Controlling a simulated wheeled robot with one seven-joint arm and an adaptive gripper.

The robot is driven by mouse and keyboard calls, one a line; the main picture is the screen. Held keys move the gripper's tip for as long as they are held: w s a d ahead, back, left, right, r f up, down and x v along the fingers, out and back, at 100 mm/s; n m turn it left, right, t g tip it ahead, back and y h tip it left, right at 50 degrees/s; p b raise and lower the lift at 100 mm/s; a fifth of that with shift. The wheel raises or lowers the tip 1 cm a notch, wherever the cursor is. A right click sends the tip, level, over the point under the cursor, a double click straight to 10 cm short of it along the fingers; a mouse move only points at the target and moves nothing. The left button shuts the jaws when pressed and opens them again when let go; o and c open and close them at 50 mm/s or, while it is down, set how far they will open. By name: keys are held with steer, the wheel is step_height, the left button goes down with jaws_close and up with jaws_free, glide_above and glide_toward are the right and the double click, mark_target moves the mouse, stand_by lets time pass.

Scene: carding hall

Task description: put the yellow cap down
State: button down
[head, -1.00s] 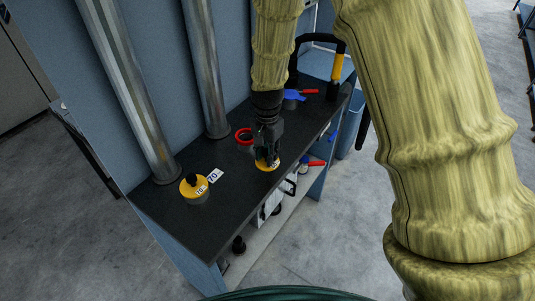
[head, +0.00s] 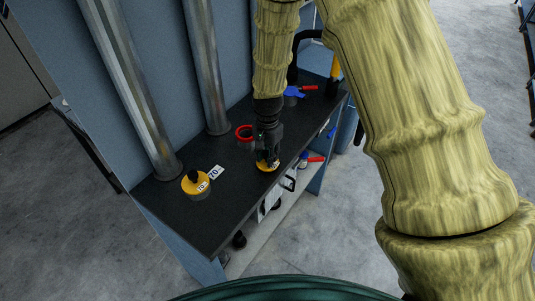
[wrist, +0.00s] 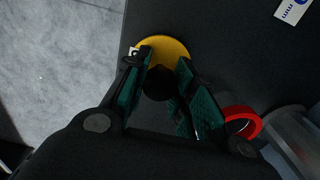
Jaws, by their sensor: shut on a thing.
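A yellow cap (head: 268,167) with a black knob is under my gripper (head: 266,159), close to the front edge of the dark worktop (head: 222,223). In the wrist view the round yellow cap (wrist: 168,46) shows beyond the fingertips, with its dark knob between the two green-padded fingers of my gripper (wrist: 162,78). My gripper is shut on this cap and points down. I cannot tell whether the cap touches the worktop. A second yellow cap (head: 193,187) with a black knob and a number label sits on a grey cylinder at the left.
A white card marked 70 (head: 216,172) lies beside the second cap. A red ring (head: 244,132) is behind my gripper. A blue item (head: 293,91) and a red-handled tool (head: 309,88) are at the far end.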

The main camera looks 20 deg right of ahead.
mark_target(267, 153)
steer(key=shift+f, duration=0.1)
steer(key=c, duration=1.2)
jaws_free()
steer(key=shift+r, duration=0.2)
steer(key=shift+r+b, duration=1.95)
steer(key=shift+r, duration=4)
